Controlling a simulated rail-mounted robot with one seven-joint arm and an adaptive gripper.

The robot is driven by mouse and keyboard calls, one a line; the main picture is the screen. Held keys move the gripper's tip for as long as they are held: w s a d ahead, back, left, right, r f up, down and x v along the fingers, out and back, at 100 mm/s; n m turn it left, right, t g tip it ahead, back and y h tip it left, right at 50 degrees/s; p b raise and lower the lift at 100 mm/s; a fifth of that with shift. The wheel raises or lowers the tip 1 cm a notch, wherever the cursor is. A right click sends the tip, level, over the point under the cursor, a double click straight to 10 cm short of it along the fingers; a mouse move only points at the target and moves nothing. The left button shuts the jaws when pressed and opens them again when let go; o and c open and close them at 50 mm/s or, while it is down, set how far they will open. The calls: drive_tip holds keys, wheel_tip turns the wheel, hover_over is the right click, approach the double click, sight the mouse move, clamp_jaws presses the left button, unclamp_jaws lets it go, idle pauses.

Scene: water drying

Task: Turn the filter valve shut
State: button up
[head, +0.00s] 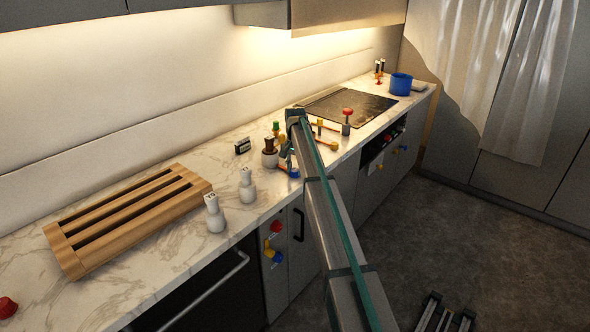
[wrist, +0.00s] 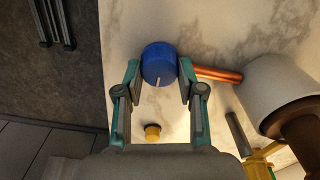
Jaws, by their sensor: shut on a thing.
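A round blue knob (wrist: 157,60) with a white pointer line sits over the marble counter in the wrist view, beside the end of a copper pipe (wrist: 218,74). It appears to be the filter valve's knob. My gripper (wrist: 159,76) has one finger on each side of it and is shut on it. The white line points down in the picture, slightly left. In the head view my gripper (head: 287,162) is low over the counter's front part, and my arm hides part of the area. A white cylinder with a brown top (wrist: 281,97) stands right of the pipe.
A small yellow knob (wrist: 152,131) lies below the blue one in the wrist view. In the head view a slatted wooden rack (head: 130,212) and two white bottles (head: 247,188) stand left. A dark cooktop (head: 348,105) and a blue pot (head: 401,84) are farther back.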

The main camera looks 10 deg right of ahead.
sight(296, 169)
idle(0.3)
drive_tip(key=o, duration=1.1)
drive_tip(key=shift+o, duration=0.2)
drive_tip(key=shift+r, duration=0.15)
wheel_tip(296, 169, up, 12)
drive_tip(key=shift+d+f, duration=0.1)
drive_tip(key=shift+f, duration=0.1)
